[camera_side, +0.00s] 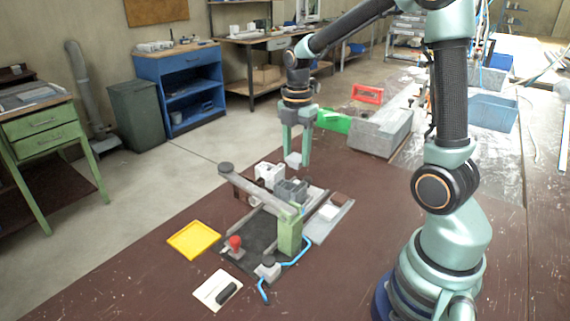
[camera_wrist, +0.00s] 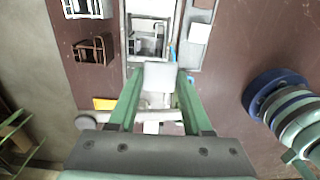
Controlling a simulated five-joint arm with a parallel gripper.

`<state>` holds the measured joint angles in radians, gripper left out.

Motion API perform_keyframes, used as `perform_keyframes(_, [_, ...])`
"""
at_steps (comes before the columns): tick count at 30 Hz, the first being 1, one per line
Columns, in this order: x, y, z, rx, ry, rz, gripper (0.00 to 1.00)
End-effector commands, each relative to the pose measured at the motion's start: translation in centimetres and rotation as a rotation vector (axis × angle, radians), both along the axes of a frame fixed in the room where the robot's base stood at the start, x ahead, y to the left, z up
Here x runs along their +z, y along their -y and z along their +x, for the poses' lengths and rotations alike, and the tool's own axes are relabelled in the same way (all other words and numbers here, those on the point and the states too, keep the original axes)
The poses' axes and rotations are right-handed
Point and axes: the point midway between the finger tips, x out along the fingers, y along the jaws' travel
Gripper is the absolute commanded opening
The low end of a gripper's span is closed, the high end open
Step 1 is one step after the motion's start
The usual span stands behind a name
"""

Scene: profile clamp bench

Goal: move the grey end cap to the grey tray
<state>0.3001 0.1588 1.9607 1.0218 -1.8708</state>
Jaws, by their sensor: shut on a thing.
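My gripper (camera_side: 296,157) is shut on a small pale grey block, the grey end cap (camera_side: 293,160), and holds it in the air above the far side of the clamp fixture. In the wrist view the end cap (camera_wrist: 160,76) sits between the two green fingertips (camera_wrist: 160,80). The grey tray (camera_side: 344,214) lies flat on the bench to the right of the fixture, with a pale piece and a brown piece on it. In the wrist view the grey tray (camera_wrist: 193,62) is ahead and to the right of the end cap.
The clamp fixture has a grey bar (camera_side: 255,188), a green post (camera_side: 289,236), a red knob (camera_side: 235,242) and a blue hose (camera_side: 298,254). A grey block (camera_side: 291,190) sits in it. A white holder (camera_side: 269,173) stands behind. A yellow tray (camera_side: 193,240) lies left.

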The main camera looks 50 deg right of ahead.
Motion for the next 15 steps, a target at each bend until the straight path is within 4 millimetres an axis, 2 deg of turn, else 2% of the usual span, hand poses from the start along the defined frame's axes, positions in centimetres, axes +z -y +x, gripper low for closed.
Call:
perform_keyframes(1, [1.1,-0.3,-0.9,0.0,0.007,-0.002,0.05])
perform_keyframes(6, [3.4,-1.3,-4.1,0.0,0.006,-0.002,0.05])
perform_keyframes(10, [4.5,-1.9,-6.1,0.0,0.004,-0.001,0.05])
perform_keyframes(15, [5.1,-2.4,-7.5,0.0,0.001,0.0,0.05])
